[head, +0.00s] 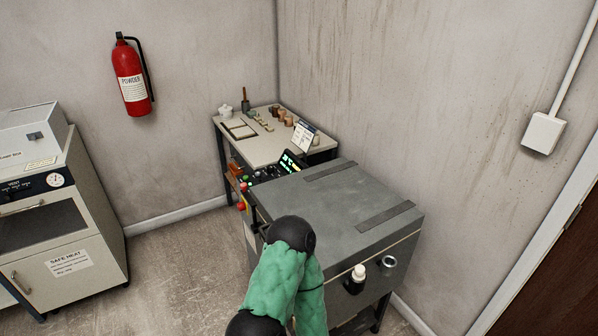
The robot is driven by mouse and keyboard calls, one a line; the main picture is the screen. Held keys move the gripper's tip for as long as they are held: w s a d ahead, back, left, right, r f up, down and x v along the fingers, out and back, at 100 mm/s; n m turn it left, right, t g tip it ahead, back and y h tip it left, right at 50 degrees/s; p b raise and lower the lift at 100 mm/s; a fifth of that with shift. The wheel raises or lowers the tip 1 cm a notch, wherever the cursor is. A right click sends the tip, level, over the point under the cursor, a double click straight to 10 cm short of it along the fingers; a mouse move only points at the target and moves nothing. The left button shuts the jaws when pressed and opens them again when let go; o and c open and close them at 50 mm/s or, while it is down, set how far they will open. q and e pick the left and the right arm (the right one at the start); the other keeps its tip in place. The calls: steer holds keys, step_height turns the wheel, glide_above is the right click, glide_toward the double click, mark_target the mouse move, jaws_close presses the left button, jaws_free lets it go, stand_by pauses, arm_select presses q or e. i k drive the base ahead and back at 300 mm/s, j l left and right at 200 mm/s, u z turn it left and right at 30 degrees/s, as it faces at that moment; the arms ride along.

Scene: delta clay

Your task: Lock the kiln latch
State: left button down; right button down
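I cannot make out the latch for certain; part of the kiln's front is hidden behind my arm. One of my arms, green with black joints, reaches up from the bottom edge in front of the kiln. Its gripper is hidden or out of frame. No gripper shows in the head view.
A control panel with a lit green display (290,162) stands at the kiln's far left corner. A worktable (270,122) with small pots stands behind. A cream cabinet (85,235) is at left, and a red fire extinguisher (132,80) hangs on the wall. Floor (180,260) between is clear.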

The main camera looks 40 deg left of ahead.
mark_target(244, 186)
steer(key=u, duration=1.65)
